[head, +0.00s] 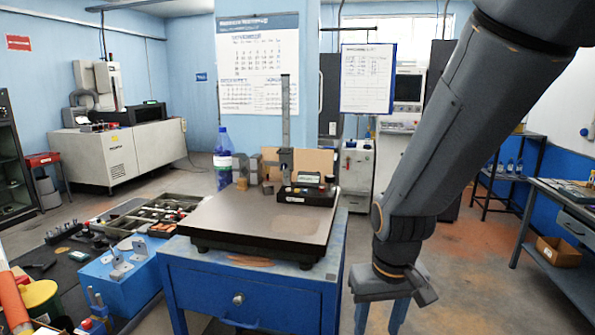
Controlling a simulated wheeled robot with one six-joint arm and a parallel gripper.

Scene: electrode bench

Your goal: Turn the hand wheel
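I cannot make out a hand wheel for certain in the head view. My gripper (380,318) hangs at the lower right of centre, pointing down, just right of the blue drawer cabinet (190,285). Two blue finger-like parts show below its grey body, apart, with floor visible between them. Their lower ends are cut off by the bottom edge of the picture. Nothing shows between the visible parts. A small round knob (238,298) sits on the cabinet's drawer front.
A dark flat plate (235,222) tops the cabinet, carrying a tall gauge (285,130) and small instruments. A cluttered bench (60,280) with a blue block (118,285) is at left. A shelved table (570,268) stands at right. Floor (470,270) is open between.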

